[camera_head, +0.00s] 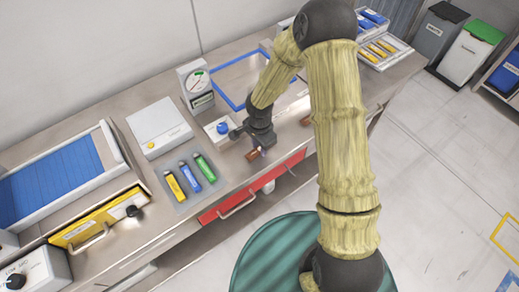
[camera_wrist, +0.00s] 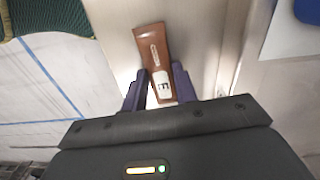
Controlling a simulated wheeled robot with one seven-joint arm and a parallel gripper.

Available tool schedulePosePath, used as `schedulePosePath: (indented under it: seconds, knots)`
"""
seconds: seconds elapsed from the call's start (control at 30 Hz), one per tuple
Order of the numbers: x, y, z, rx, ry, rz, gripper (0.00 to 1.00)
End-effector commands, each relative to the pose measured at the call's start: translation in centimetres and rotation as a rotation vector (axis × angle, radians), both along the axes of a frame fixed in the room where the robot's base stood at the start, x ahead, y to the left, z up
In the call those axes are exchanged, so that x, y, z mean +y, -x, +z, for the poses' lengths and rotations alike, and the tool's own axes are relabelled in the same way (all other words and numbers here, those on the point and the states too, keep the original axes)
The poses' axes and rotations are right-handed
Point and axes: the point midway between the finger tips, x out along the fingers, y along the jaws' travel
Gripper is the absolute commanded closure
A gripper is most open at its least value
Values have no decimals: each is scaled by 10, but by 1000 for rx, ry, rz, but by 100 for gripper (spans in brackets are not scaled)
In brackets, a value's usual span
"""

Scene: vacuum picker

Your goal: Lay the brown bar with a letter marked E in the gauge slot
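The brown bar (camera_wrist: 153,50) shows in the wrist view with a white label marked E at its near end. My gripper (camera_wrist: 160,82) has one dark finger at each side of the bar, close against it, and appears shut on it. In the head view my gripper (camera_head: 262,148) is low at the front edge of the counter, with the brown bar (camera_head: 252,155) at its tip. The dial gauge (camera_head: 197,86) stands on the counter behind and left of my gripper. I cannot make out its slot clearly.
A small box with a blue knob (camera_head: 222,128) stands close left of my gripper. A grey mat (camera_head: 180,198) carries yellow, blue and green bars. A white box (camera_head: 159,128) is behind it. A red drawer (camera_head: 230,203) is below the counter edge. A blue-outlined area (camera_head: 240,75) lies behind.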

Motion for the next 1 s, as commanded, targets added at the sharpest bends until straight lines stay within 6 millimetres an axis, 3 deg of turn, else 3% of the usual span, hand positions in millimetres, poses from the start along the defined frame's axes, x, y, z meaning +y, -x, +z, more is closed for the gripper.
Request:
schedulePosePath:
  seconds: [0.07, 0.43, 0.8, 1.0]
  knots:
    - [0, 0, 0, 0, 0, 0, 97]
    - [0, -1, 10, -3, 0, -3, 97]
    - [0, -1, 73, -5, -2, -3, 97]
    - [0, 0, 97, -2, -1, -2, 97]
